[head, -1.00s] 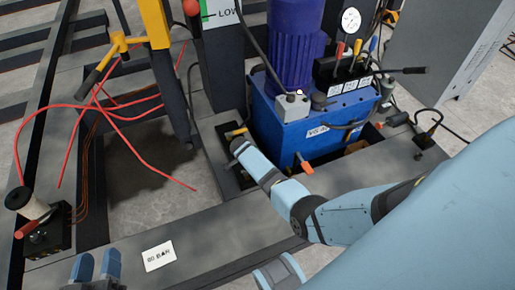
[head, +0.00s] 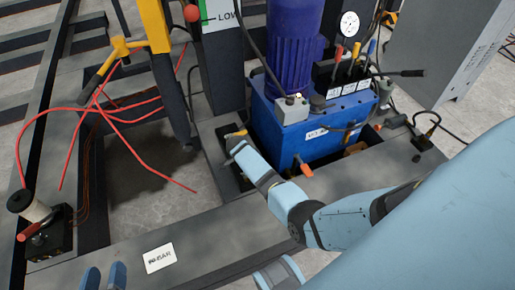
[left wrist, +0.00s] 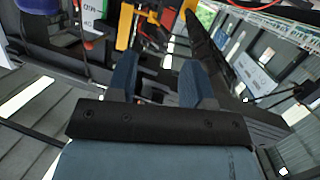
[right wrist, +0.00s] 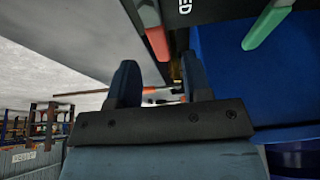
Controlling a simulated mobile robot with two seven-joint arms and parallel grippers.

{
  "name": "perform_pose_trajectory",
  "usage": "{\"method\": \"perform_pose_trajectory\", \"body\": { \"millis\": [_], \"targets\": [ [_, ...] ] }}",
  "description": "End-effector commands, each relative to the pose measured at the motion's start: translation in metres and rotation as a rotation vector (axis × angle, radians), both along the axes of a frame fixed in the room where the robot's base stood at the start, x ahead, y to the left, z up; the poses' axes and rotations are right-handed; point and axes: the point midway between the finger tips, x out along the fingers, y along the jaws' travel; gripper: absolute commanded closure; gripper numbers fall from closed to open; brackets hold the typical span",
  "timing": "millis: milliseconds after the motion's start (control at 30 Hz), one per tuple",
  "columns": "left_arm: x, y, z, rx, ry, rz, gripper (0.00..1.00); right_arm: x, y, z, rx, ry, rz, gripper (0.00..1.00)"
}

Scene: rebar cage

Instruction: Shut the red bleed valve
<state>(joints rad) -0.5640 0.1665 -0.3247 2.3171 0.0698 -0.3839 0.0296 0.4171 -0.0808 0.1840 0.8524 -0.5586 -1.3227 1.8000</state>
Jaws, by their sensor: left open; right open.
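In the right wrist view, a red handle end (right wrist: 157,42) hangs just above the fingertips, beside a dark plate lettered "ED". Which handle is the bleed valve I cannot tell for sure. My right gripper (right wrist: 158,78) is open, with a gap between its fingers and the red handle end. In the head view my right arm reaches the dark plate (head: 226,172) left of the blue power unit (head: 310,130); its fingertips are hard to make out. An orange-red lever (head: 305,169) sticks out of the unit's front. My left gripper (head: 103,277) is open and empty at the bottom left.
Several coloured levers (head: 355,60) and a gauge (head: 349,24) top the power unit. Red hoses (head: 120,118) lie at left, near a black box (head: 50,240). A white placard (head: 160,258) lies on the beam.

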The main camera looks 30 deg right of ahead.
Motion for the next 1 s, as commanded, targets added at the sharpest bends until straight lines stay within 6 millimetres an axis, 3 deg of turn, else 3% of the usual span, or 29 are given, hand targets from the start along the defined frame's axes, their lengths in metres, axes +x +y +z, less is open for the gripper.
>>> {"method": "perform_pose_trajectory", "body": {
  "millis": [33,200,433,633,1000],
  "targets": [
    [-0.003,0.004,-0.002,0.019,0.036,0.008,0.53,0.002,0.006,0.017,0.001,-0.003,0.0,0.55],
    [-0.013,0.017,-0.026,0.085,0.156,0.027,0.53,0.004,0.02,0.053,0.002,-0.001,0.0,0.55],
    [-0.019,0.024,-0.037,0.122,0.215,0.036,0.53,0.007,0.034,0.088,0.0,0.0,-0.001,0.55],
    [-0.019,0.024,-0.038,0.126,0.219,0.037,0.53,0.008,0.039,0.099,0.0,0.001,0.0,0.55],
    [-0.019,0.024,-0.039,0.125,0.218,0.037,0.53,0.008,0.039,0.099,-0.001,0.0,0.0,0.55]
  ]
}}
